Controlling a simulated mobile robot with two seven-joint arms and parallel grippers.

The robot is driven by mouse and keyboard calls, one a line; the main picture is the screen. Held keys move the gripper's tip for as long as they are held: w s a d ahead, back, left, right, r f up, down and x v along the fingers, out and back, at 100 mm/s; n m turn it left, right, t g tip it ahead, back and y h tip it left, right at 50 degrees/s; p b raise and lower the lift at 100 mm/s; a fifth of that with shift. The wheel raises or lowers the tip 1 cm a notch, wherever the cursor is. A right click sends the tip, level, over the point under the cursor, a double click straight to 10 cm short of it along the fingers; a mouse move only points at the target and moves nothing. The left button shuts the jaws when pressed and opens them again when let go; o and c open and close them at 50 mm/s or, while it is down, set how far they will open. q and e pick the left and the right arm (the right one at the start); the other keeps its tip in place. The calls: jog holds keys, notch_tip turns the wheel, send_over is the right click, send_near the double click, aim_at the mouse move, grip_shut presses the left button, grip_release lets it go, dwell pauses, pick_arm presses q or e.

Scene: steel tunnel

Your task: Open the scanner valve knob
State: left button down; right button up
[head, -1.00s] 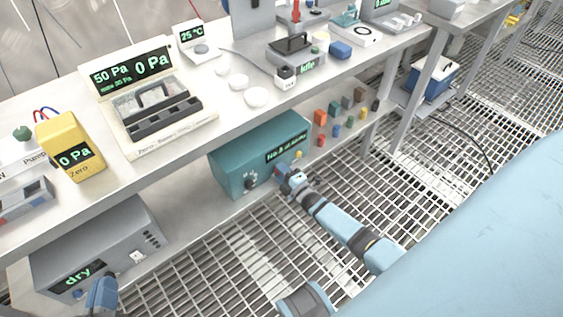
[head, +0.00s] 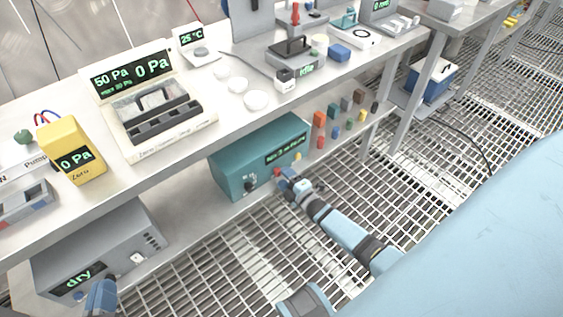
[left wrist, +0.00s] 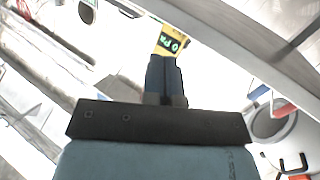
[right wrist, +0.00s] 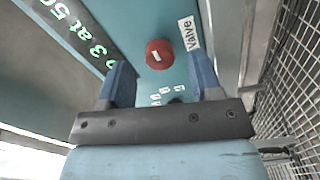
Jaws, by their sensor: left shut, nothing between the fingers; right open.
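The scanner is a teal box (head: 262,155) with a green-lit display, on the lower shelf. In the right wrist view its red round valve knob (right wrist: 159,54) carries a short white mark and sits beside a "Valve" label (right wrist: 189,33). My right gripper (head: 289,177) is in front of the box's right end. In its wrist view the open fingers (right wrist: 160,80) stand either side of the knob's line, with the knob beyond the tips; no contact shows. My left gripper (left wrist: 165,62) is shut and empty, pointing towards the yellow gauge (left wrist: 172,42).
The bench top (head: 215,120) above the scanner overhangs it. A grey box (head: 100,250) reading "dry" stands at the left of the lower shelf. Several small coloured blocks, one orange (head: 319,119), stand right of the scanner. The grated floor (head: 240,255) in front is clear.

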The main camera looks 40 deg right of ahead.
pick_arm(q)
notch_tip(320, 180, down, 6)
jog(key=s+a+g+y+p, duration=0.1)
jog(key=a+g+y+p, duration=0.1)
jog(key=shift+s+a+r+g, duration=0.2)
jog(key=shift+s+a+g, duration=0.05)
jog(key=shift+g, duration=0.15)
pick_arm(e)
jog(key=s, duration=1.1)
jog(key=shift+s+d, duration=0.3)
jog(key=shift+d, duration=0.15)
